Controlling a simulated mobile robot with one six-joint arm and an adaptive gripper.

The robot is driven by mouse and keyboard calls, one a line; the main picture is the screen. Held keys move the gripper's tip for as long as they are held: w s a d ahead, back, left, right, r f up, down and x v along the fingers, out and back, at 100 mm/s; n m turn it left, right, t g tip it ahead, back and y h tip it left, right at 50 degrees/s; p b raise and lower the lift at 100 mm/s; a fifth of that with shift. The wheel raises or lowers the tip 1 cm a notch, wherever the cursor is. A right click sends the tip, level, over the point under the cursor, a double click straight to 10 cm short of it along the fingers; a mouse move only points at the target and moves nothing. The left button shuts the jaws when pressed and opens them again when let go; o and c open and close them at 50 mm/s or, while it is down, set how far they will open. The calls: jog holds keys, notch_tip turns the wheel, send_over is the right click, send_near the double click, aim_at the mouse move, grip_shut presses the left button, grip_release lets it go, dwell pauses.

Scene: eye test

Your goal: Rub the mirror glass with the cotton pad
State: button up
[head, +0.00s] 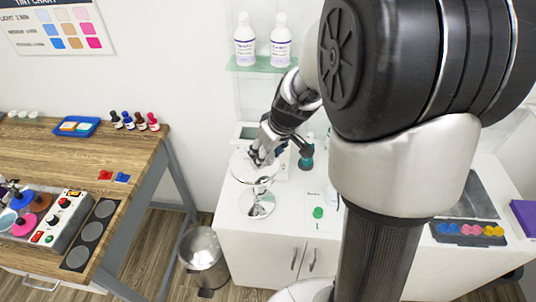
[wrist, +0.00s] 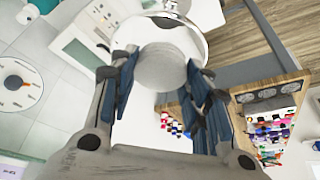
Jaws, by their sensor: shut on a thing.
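The round mirror (head: 241,166) stands on the white cabinet in the head view, on a shiny stem and round base (head: 257,205). My gripper (head: 260,157) is at the mirror's upper right side and covers part of it. In the wrist view my gripper (wrist: 163,85) is shut on a round, pale cotton pad (wrist: 160,68), with a finger on each side. Part of the mirror's pale rim (wrist: 118,38) shows behind the pad. The pad is hidden in the head view. Whether the pad touches the glass I cannot tell.
A green-based bottle (head: 306,160) stands right of my gripper. A green item (head: 318,212) lies in front. Two white bottles (head: 262,42) stand on a glass shelf (head: 258,67) above. A bin (head: 204,258) stands left of the cabinet (head: 245,243), beyond it a wooden table (head: 60,158).

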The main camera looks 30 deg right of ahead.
jog(key=shift+r+p, duration=0.8)
jog(key=shift+r, duration=0.6)
